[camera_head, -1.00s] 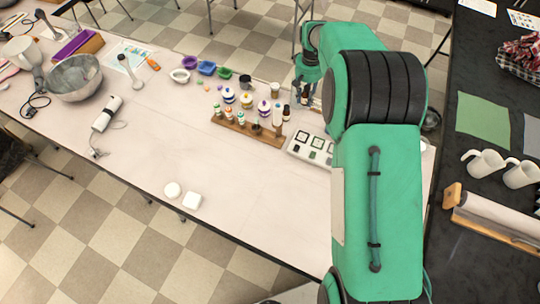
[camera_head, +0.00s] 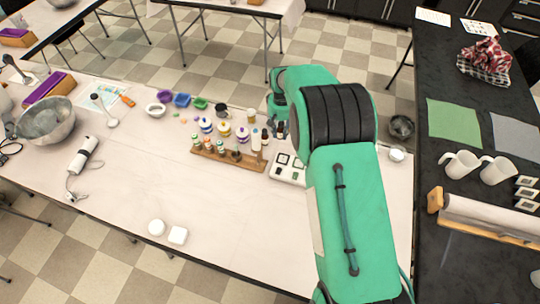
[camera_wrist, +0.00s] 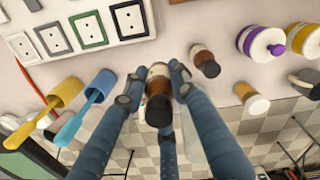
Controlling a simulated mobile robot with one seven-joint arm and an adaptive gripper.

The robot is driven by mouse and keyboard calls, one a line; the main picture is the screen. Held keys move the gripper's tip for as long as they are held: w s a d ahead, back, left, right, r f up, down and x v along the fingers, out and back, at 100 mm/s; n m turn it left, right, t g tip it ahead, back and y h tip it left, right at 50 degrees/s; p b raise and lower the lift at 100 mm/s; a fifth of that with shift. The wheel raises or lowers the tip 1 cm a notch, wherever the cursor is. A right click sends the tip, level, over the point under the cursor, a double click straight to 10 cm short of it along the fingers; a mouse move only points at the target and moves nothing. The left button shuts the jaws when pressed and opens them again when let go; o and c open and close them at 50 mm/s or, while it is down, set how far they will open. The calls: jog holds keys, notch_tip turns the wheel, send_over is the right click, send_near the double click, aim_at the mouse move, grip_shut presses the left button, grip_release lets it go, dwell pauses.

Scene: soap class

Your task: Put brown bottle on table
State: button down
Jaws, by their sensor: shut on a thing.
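My gripper (camera_wrist: 158,88) is shut on a brown bottle (camera_wrist: 159,108) with a dark cap, seen from above in the wrist view between the blue fingers. The bottle is over or near the table's far edge, with floor tiles showing beyond. I cannot tell whether its base touches the table. A second small brown bottle (camera_wrist: 204,62) stands beside the right finger, apart from the held one. In the head view my gripper (camera_head: 279,128) is at the far side of the pale table (camera_head: 120,190), mostly hidden by my green arm.
A white tray with framed squares (camera_head: 287,178) lies near my gripper. A wooden rack of small bottles (camera_head: 228,158) and jars with coloured lids (camera_head: 224,129) stand to its left. The table's front middle is clear.

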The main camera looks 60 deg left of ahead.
aim_at(281, 123)
jog(key=shift+f, duration=2.3)
jog(key=shift+f+b, duration=0.5)
jog(key=shift+f, duration=1.35)
jog(key=shift+f, duration=0.2)
jog(key=c, duration=1.4)
grip_release()
jog(key=shift+r, duration=0.15)
notch_tip(281, 123, up, 12)
jog(key=shift+r+p, duration=0.1)
jog(key=shift+p, duration=0.7)
